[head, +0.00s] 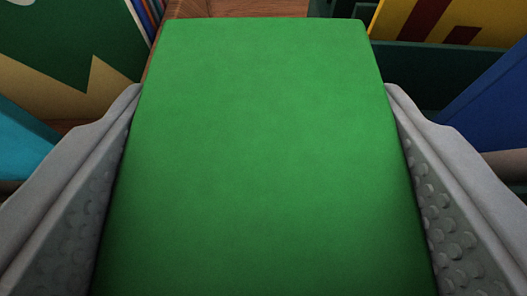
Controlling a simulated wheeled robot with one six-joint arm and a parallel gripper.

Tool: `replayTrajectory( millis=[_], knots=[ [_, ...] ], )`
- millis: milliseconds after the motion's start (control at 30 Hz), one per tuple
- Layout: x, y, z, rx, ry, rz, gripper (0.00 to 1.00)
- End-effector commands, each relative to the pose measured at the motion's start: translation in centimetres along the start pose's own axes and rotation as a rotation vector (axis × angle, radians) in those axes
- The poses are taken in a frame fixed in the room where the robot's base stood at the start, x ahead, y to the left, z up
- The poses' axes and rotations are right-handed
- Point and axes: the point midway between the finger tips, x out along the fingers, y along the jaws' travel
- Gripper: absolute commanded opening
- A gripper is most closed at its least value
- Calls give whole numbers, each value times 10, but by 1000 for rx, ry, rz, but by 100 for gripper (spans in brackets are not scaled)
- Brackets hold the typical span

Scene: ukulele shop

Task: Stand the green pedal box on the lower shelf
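The green pedal box (262,150) fills the middle of the head view, a plain bright green block seen close up. My gripper (263,95) has one grey finger along the box's left side and one along its right side. Both fingers lie against the sides of the box, so the gripper appears shut on it. The box's underside and near end are hidden. I cannot make out which surface is the lower shelf.
A brown wooden surface (240,8) shows beyond the box. At left are a green and tan patterned item (75,60) and a light blue one (22,140). At right are a yellow and red item (440,20), a dark green container (415,70) and a blue panel (492,100).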

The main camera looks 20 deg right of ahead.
Motion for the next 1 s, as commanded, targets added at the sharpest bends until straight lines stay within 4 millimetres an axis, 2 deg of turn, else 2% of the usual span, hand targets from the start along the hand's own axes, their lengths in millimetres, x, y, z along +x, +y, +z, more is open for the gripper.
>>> replayTrajectory(
  millis=[233, 267, 367, 733, 867, 1000],
  knots=[
    [1, 0, 1, 0, 1, 0, 9],
    [1, 0, 2, 0, 0, 0, 65],
    [1, 0, 2, 0, 0, 0, 85],
    [-1, 0, -1, 0, 1, 0, 85],
    [-12, 0, -2, 0, 2, 0, 85],
    [-32, 0, -1, 0, 2, 0, 85]
  ],
)
